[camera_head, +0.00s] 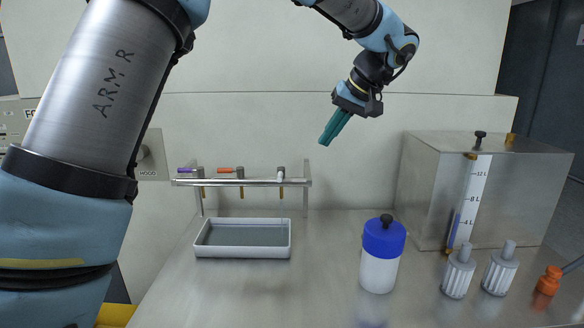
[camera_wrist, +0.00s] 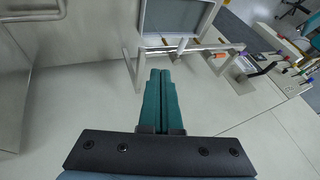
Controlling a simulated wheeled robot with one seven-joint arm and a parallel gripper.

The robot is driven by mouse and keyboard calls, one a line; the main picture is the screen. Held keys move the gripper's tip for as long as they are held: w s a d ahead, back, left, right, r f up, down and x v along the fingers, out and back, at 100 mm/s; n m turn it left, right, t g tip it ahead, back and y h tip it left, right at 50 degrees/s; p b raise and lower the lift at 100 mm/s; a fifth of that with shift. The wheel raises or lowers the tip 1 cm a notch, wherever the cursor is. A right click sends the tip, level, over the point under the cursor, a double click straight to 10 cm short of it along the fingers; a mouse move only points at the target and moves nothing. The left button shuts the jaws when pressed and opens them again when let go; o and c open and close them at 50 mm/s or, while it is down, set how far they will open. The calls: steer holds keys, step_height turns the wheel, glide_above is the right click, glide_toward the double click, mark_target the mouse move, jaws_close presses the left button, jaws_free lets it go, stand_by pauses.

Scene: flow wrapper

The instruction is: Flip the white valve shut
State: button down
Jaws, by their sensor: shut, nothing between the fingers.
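The white valve (camera_head: 281,174) is the rightmost of three valves on a metal rail (camera_head: 240,183) behind the white tray. Its handle looks short from here, while the purple handle (camera_head: 186,170) and orange handle (camera_head: 226,170) point left along the rail. My gripper (camera_head: 325,140) is teal, shut and empty, in the air to the right of and above the white valve, apart from it. In the wrist view my shut fingers (camera_wrist: 161,74) point toward the rail, and a valve (camera_wrist: 182,46) shows just beyond the tips; its colour is hard to tell.
A white tray (camera_head: 243,253) stands in front of the rail. A blue-capped bottle (camera_head: 378,274), a large metal tank (camera_head: 436,190), two ribbed grey-white pieces (camera_head: 458,274) and an orange-capped item (camera_head: 548,280) stand on the right. The counter between tray and bottle is clear.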

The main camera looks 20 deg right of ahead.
mark_target(280, 177)
steer(key=w+a+f+p, duration=0.5)
steer(key=w+a+f, duration=0.1)
steer(key=f, duration=0.3)
steer(key=shift+w, duration=0.4)
